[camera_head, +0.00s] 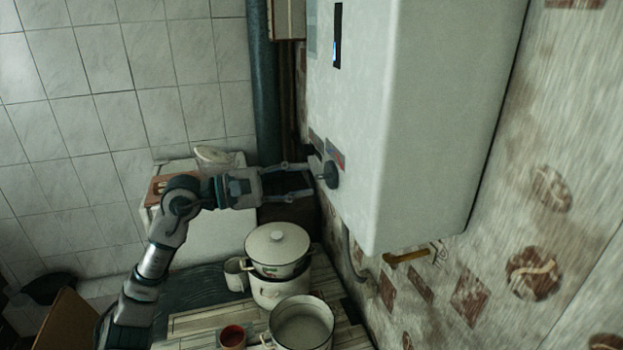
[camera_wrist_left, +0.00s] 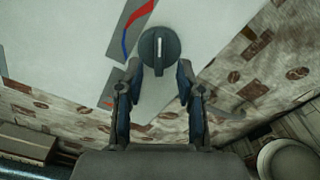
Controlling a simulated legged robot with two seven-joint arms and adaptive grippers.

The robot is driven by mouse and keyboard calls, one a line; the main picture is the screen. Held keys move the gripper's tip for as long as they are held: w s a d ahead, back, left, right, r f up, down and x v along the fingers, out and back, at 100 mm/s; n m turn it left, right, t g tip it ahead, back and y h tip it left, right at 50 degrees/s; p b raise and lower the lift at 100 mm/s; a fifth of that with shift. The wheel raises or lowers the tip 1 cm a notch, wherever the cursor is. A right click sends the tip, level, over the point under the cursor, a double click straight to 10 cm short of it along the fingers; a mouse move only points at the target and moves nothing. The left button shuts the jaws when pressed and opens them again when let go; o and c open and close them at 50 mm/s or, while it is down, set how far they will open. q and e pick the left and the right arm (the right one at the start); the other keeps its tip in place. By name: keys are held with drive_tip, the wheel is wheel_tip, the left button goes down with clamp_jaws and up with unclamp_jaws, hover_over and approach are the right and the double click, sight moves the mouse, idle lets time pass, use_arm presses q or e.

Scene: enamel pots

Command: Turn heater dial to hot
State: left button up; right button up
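The white heater (camera_head: 430,120) hangs on the right wall, with a dark dial (camera_head: 331,174) low on its front face. In the left wrist view the round black dial (camera_wrist_left: 159,50) has a white mark pointing up in the picture. A red and blue curved stripe (camera_wrist_left: 133,27) lies beside it at its upper left. My left gripper (camera_head: 311,176) is in front of the dial. In the left wrist view its two fingers (camera_wrist_left: 155,82) are apart, with the dial just beyond and between their tips. I cannot tell whether they touch it. My right gripper is not in view.
Below stand a lidded white pot (camera_head: 277,250), an open pot (camera_head: 301,324), a mug (camera_head: 236,274) and a red-filled cup (camera_head: 232,336). A dark vertical pipe (camera_head: 264,90) runs behind the arm. A yellow valve handle (camera_head: 407,257) sits under the heater.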

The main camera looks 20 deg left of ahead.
use_arm(q)
drive_tip(key=v, duration=0.9)
drive_tip(key=shift+s+d, duration=0.1)
